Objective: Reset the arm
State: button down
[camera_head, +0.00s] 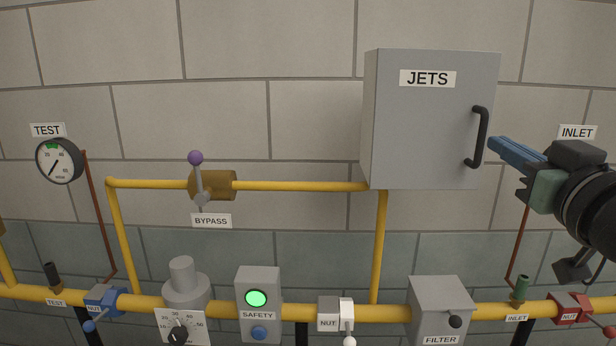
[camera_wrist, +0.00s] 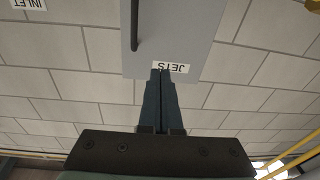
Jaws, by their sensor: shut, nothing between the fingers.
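My gripper (camera_head: 497,143) is at the right in the head view, its blue fingers reaching left close to the black handle of the grey JETS cabinet. In the wrist view its two fingers (camera_wrist: 160,74) lie together, shut and empty, with their tips over the JETS label. The cabinet (camera_head: 420,130) is shut, and its handle (camera_head: 480,136) stands clear of the fingers in the wrist view. I cannot tell from the head view how far the fingertips are from the handle.
Yellow pipes (camera_head: 270,186) run along the wall, with a purple-knobbed BYPASS lever (camera_head: 197,175). Below are a SAFETY box (camera_head: 258,305) with a green light, a FILTER box (camera_head: 440,300) and a grey regulator (camera_head: 185,285). A TEST gauge (camera_head: 59,161) hangs at left. Bare wall lies above the bypass pipe.

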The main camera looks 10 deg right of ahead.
jog(key=w+a+r+n+t, duration=0.1)
jog(key=a+r, duration=0.1)
jog(key=a, duration=0.5)
jog(key=w+a+r+t, duration=0.1)
jog(key=a+r+t, duration=0.1)
jog(key=a, duration=0.5)
jog(key=s+a+r+t+y, duration=0.1)
jog(key=s+a+r+t, duration=0.1)
jog(key=s+a+r, duration=0.2)
jog(key=s+a+r+t+y, duration=0.1)
jog(key=s+a+r+t, duration=0.2)
jog(key=s+a, duration=0.7)
jog(key=a+r, duration=0.1)
jog(key=a, duration=0.3)
jog(key=shift+y, duration=0.3)
